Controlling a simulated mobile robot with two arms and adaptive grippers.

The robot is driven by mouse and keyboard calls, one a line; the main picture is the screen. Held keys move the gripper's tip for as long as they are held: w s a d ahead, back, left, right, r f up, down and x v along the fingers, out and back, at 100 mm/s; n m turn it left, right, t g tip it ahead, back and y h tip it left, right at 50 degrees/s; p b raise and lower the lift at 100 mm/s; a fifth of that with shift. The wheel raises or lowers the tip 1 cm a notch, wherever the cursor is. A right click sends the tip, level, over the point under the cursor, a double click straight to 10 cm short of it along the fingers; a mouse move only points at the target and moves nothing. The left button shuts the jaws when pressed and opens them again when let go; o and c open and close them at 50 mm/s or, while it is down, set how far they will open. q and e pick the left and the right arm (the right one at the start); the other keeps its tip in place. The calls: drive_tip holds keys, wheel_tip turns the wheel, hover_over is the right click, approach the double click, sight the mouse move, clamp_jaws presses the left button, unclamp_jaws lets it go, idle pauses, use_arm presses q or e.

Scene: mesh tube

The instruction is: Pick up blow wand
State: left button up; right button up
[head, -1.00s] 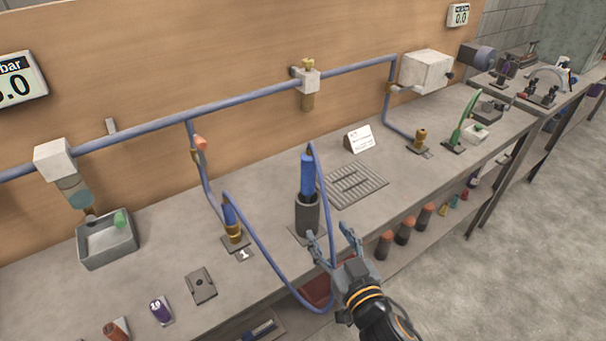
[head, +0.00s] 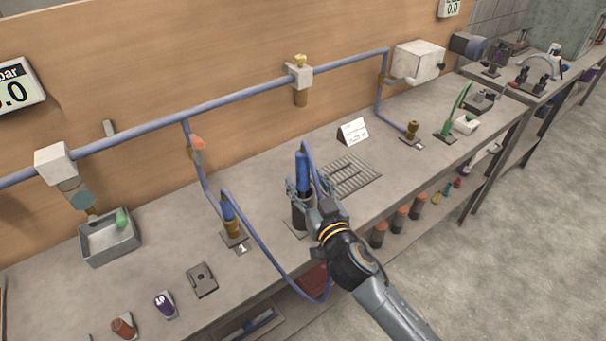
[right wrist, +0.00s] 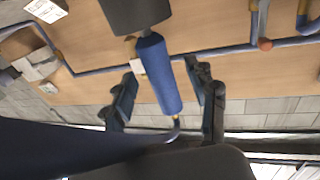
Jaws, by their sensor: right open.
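The blow wand (head: 302,172) has a blue body and stands upright in a dark cylindrical holder (head: 299,216) on the bench. A blue hose runs from its top down past the bench's front edge to a brass fitting. My right gripper (head: 306,190) is open with its fingers on either side of the wand, around its lower body. In the right wrist view the blue wand (right wrist: 159,75) lies between the two open fingers (right wrist: 165,98), with gaps visible on both sides; the holder (right wrist: 137,15) is at the top. My left gripper is not in view.
The blue hose (head: 262,247) loops over the bench's front edge beside my right arm. A brass fitting (head: 231,228) stands left of the holder. A blue pipe (head: 240,98) runs along the wall.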

drive_tip(key=shift+x, duration=1.5)
drive_tip(key=shift+s+d, duration=0.1)
drive_tip(key=shift+c, duration=0.2)
clamp_jaws()
drive_tip(key=shift+r, duration=0.1)
